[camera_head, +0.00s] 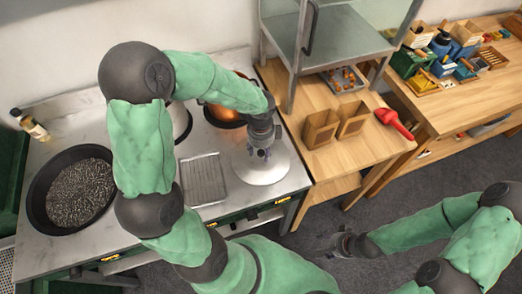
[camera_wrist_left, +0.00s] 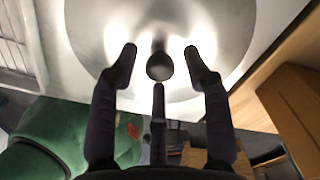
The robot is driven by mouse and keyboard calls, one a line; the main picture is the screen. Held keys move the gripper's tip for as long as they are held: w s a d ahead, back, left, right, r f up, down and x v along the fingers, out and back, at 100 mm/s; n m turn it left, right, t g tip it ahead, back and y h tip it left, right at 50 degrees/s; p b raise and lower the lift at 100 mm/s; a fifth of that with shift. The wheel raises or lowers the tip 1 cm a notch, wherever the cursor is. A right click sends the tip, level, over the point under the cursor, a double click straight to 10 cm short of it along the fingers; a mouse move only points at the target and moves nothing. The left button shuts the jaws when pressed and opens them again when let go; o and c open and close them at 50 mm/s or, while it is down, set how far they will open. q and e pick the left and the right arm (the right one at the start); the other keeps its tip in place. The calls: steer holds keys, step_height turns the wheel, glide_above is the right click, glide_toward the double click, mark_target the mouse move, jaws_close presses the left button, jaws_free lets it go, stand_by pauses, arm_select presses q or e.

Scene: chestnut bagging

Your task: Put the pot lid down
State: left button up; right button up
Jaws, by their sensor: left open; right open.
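The pot lid (camera_head: 262,172) is a round silver disc lying on the steel counter at its right end. In the left wrist view the lid (camera_wrist_left: 90,25) fills the upper middle, with a dark round knob (camera_wrist_left: 160,66) at its centre. My left gripper (camera_head: 262,150) is above the lid. In the left wrist view its fingers (camera_wrist_left: 158,62) are apart, one on either side of the knob, and hold nothing. I cannot tell how far above the knob they are. My right gripper (camera_head: 338,244) is open and empty, low over the grey floor, away from the lid.
A pan with a glowing orange inside (camera_head: 222,114) stands behind the lid. A wire rack (camera_head: 204,180) lies left of it, and a large black pan (camera_head: 40,196) is farther left. Two paper bags (camera_head: 320,128) and a red scoop (camera_head: 393,122) are on the wooden table.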

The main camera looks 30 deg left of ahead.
mark_target(261, 152)
arm_select(q)
step_height(261, 152, up, 11)
steer(key=p, duration=0.3)
arm_select(e)
step_height(261, 152, up, 4)
steer(key=shift+f, duration=0.25)
